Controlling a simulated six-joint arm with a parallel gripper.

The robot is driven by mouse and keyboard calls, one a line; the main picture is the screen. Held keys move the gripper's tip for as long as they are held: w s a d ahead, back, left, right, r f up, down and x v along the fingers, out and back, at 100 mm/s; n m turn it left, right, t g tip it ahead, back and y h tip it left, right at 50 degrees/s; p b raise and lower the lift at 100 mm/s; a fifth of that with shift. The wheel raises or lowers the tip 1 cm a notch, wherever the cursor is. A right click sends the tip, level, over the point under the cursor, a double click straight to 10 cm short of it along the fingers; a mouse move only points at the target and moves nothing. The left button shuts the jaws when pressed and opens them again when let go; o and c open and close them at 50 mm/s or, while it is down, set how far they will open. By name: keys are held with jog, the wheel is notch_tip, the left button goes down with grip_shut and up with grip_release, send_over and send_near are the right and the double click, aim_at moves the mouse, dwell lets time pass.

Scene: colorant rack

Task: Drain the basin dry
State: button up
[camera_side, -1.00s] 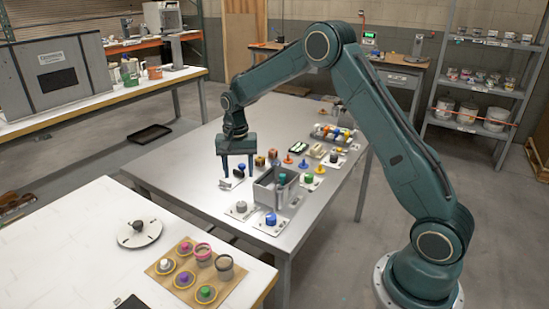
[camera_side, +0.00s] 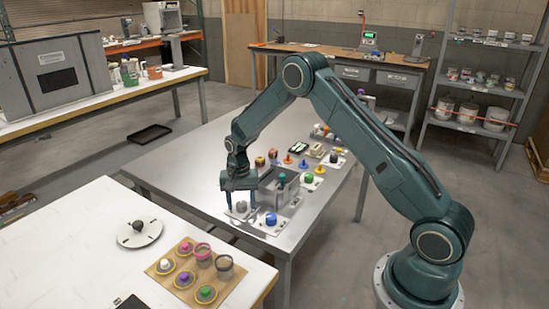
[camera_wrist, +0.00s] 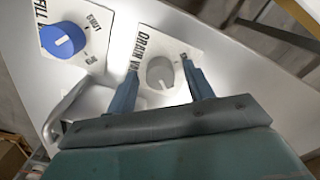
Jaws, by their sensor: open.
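The basin (camera_side: 272,188) is a grey square-walled box on the metal table; its inside is mostly hidden in the side view. A grey drain valve knob (camera_wrist: 160,73) sits on a white plate lettered "DRAIN V…" in the wrist view. In the side view the drain knob (camera_side: 241,206) is just in front of the basin. My gripper (camera_side: 242,205) is open over the drain plate. In the wrist view its two blue fingers (camera_wrist: 160,80) stand on either side of the grey knob, with gaps between. Whether they touch the plate cannot be told.
A blue knob (camera_wrist: 64,39) on a plate lettered "FILL" sits beside the drain plate; it also shows in the side view (camera_side: 270,219). The table's left part is clear.

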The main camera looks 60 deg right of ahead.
jog(key=shift+f, duration=0.1)
jog(key=c, duration=1)
jog(key=shift+n, duration=0.4)
jog(key=n, duration=1.2)
jog(key=shift+n, duration=0.3)
jog(key=n, duration=0.4)
jog(key=shift+o, duration=0.2)
